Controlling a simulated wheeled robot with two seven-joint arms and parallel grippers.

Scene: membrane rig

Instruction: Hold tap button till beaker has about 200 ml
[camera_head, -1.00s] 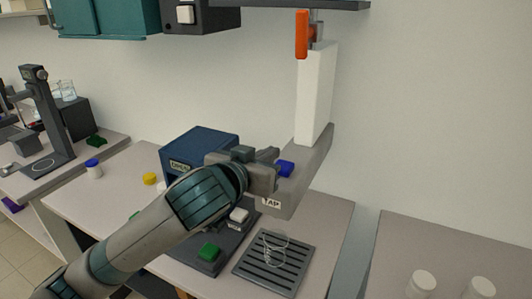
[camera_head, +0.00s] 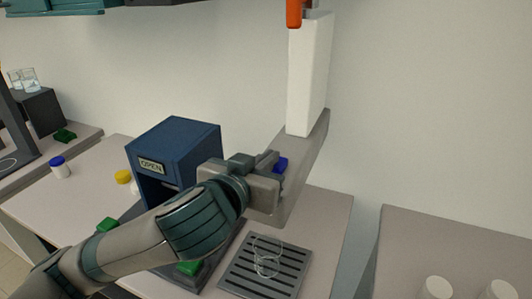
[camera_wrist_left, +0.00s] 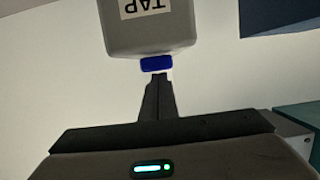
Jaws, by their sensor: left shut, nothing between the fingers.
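The tap (camera_head: 300,160) is a grey housing below a white column, with a blue button (camera_head: 281,165) on its side. The button also shows in the left wrist view (camera_wrist_left: 157,63), below the TAP label. My left gripper (camera_head: 268,162) is shut and empty, its fingertips (camera_wrist_left: 160,78) at the button; I cannot tell whether they touch or press it. A clear glass beaker (camera_head: 267,262) stands upright on the slatted drip tray (camera_head: 236,278) under the tap. Its water level is too faint to read. My right gripper is not in view.
A blue box device marked OPEN (camera_head: 178,142) stands left of the tap, partly behind my left arm. Blue-capped (camera_head: 59,168) and yellow-capped (camera_head: 123,177) jars stand farther left. White-lidded containers (camera_head: 437,289) are on the right bench.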

